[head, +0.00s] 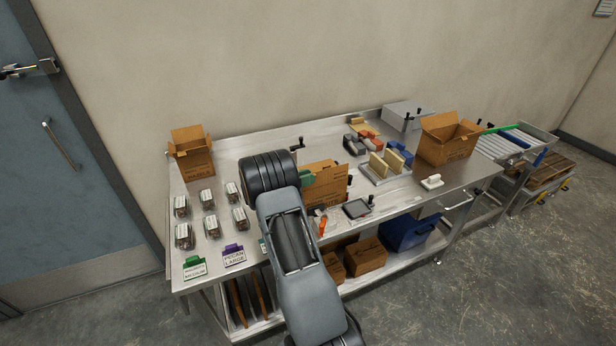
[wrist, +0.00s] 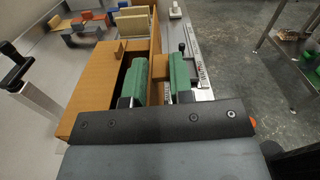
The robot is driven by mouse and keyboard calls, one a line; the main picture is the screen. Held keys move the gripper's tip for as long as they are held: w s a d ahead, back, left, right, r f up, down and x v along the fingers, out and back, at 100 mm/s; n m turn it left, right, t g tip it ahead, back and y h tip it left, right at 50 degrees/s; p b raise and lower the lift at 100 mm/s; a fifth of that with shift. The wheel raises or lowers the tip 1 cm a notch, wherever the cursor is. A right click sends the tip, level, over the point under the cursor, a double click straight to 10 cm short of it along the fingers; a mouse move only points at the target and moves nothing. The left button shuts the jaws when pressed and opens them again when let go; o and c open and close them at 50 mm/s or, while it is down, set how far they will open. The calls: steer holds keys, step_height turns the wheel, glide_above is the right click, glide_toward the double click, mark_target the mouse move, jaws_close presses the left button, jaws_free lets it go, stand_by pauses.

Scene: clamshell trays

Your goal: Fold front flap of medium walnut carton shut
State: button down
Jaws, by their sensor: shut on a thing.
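A brown cardboard carton (head: 330,186) stands at the middle of the steel table, partly hidden behind my arm in the head view. In the wrist view its brown panel (wrist: 98,82) lies to the left, with a dark gap beside it and a long flap (wrist: 155,32) standing up beyond. My gripper (wrist: 157,66) has its green fingers on both sides of a small brown cardboard flap (wrist: 160,68) and is shut on it. In the head view a green finger (head: 307,178) shows at the carton's left side. The carton's label is not readable.
Open cartons stand at the left (head: 194,163) and right (head: 445,152) of the table. Several clear clamshells (head: 182,236) sit at the left. A tray with beige blocks (head: 382,176), a dark flat device (head: 357,209) and an orange-handled tool (head: 321,226) lie near the carton.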

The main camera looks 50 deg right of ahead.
steer(key=w+n, duration=0.1)
steer(key=n, duration=0.1)
steer(key=n+p, duration=0.1)
steer(key=shift+w+d+n, duration=0.35)
steer(key=shift+w+n, duration=0.05)
steer(key=n, duration=0.1)
steer(key=w+n+p, duration=0.1)
steer(key=shift+w+d+f+n, duration=0.1)
steer(key=shift+d+f+n, duration=0.15)
steer(key=shift+f+n, duration=0.1)
steer(key=shift+w+d+f+n, duration=0.15)
steer(key=shift+w+f+n, duration=0.15)
steer(key=shift+n, duration=0.6)
steer(key=shift+w+d+f+n, duration=0.1)
steer(key=shift+w+f+n, duration=0.25)
steer(key=shift+n, duration=0.5)
steer(key=shift+w+d+f+n, duration=0.15)
steer(key=shift+w+f+n, duration=0.15)
steer(key=shift+n, duration=0.6)
steer(key=c, duration=1.1)
jaws_free()
steer(key=shift+o, duration=0.2)
steer(key=shift+f, duration=0.1)
